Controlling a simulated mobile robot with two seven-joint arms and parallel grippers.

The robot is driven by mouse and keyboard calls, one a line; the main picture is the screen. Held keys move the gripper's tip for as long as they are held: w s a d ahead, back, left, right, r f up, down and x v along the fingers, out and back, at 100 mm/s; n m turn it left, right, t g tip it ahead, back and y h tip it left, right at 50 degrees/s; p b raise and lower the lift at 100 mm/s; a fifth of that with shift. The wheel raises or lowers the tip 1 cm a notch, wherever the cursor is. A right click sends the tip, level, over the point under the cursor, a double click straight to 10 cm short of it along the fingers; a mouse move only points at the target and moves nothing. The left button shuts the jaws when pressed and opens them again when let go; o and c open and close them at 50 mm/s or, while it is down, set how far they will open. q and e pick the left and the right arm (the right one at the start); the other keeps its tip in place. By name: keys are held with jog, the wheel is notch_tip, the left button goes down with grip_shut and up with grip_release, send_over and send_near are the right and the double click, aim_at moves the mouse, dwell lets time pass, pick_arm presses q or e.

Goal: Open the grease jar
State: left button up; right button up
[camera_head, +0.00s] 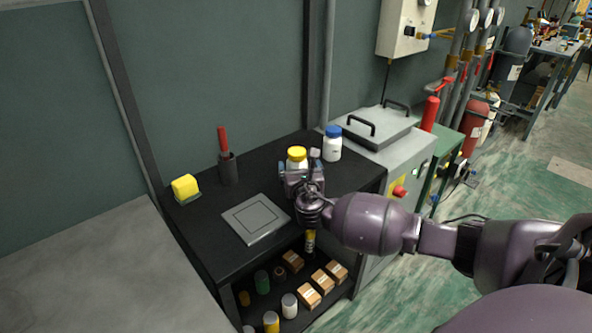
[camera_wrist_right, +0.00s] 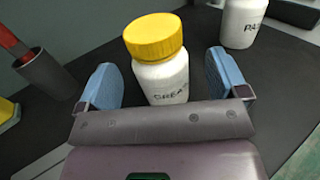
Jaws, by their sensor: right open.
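The grease jar (camera_head: 297,154) is a white jar with a yellow lid, standing upright on the black bench top. In the right wrist view the jar (camera_wrist_right: 160,80) shows part of its label, and the yellow lid (camera_wrist_right: 153,37) is on it. My right gripper (camera_head: 301,174) is at the jar's near side. In the wrist view its two blue fingertips (camera_wrist_right: 165,85) are spread wide, one on each side of the jar, with gaps showing. The jar's lower part is hidden behind the gripper body. My left gripper is not in view.
A white jar with a blue lid (camera_head: 332,143) stands to the right. A dark cup with a red-handled tool (camera_head: 228,167), a yellow sponge (camera_head: 185,187) and a grey square plate (camera_head: 255,218) are on the left. A grey machine (camera_head: 372,130) borders the bench's right end.

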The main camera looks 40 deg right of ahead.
jog(key=shift+f+x, duration=0.25)
jog(key=shift+x, duration=0.95)
jog(key=shift+w+b, duration=0.3)
jog(key=shift+w+d+r, duration=0.1)
jog(key=shift+d+r, duration=0.05)
jog(key=shift+r, duration=0.1)
jog(key=c, duration=0.9)
jog(key=shift+c, duration=1.1)
jog(key=shift+r, duration=0.35)
notch_tip(320, 180, up, 9)
jog(key=p, duration=0.3)
jog(key=shift+r, duration=0.1)
notch_tip(320, 180, up, 9)
jog(key=p, duration=0.3)
send_over(298, 165)
jog(key=x, duration=0.3)
jog(key=shift+s+r, duration=0.2)
jog(key=shift+r, duration=0.35)
